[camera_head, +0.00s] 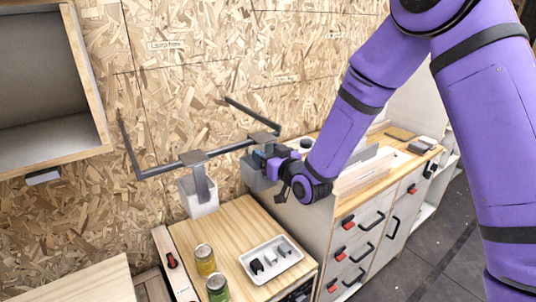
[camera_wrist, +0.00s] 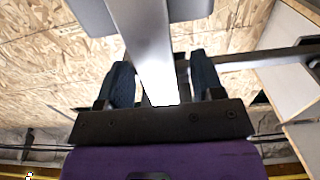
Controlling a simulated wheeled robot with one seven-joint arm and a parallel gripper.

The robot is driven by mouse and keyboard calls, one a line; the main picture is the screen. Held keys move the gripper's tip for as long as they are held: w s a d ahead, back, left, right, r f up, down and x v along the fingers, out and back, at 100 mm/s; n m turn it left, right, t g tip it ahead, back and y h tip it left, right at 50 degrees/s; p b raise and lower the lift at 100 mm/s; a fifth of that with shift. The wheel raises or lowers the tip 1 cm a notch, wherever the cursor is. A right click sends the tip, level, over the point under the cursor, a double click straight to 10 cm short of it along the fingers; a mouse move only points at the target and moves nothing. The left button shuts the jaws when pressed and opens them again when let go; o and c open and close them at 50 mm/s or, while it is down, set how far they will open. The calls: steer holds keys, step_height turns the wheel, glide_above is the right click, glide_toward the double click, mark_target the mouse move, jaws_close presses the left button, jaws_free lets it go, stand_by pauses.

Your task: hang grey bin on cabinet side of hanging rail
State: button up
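The hanging rail (camera_head: 226,149) is a dark bar on the chipboard wall; it also shows in the wrist view (camera_wrist: 262,60). The grey bin (camera_head: 254,174) is at the rail's right, cabinet-side part, its dark hook (camera_head: 264,139) at the bar. It looks upright; whether the hook is fully seated is hard to see. My gripper (camera_head: 277,170) is beside the bin and hides part of it. In the wrist view, my gripper's dark blue fingers (camera_wrist: 163,83) stand apart on both sides of a pale grey strap (camera_wrist: 143,45), with narrow gaps, so it looks open.
A white bin (camera_head: 200,196) hangs further left on the rail. Below is a wooden top with two cans (camera_head: 205,261) and a white tray (camera_head: 270,259) of small parts. A drawer cabinet (camera_head: 362,235) stands right, close under my arm. An open wall box (camera_head: 45,90) is at upper left.

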steer(key=shift+s+d, duration=0.1)
steer(key=v, duration=1)
steer(key=s+d+r+m+g+h, duration=0.4)
steer(key=d+r+h, duration=0.4)
steer(key=d+r, duration=0.55)
steer(key=s+d+r+m+g, duration=0.1)
steer(key=s+d+g, duration=0.1)
steer(key=s, duration=0.5)
steer(key=s+d+r+m+g+h, duration=0.1)
steer(key=s+d+r+g, duration=0.1)
steer(key=s+d, duration=0.3)
steer(key=s+d+r+g+h, duration=0.1)
steer(key=s+d+r, duration=0.1)
steer(key=s, duration=0.9)
steer(key=shift+s+d+m+g, duration=0.25)
steer(key=shift+d+m+g, duration=0.15)
steer(key=shift+d, duration=0.3)
steer(key=shift+c, duration=0.4)
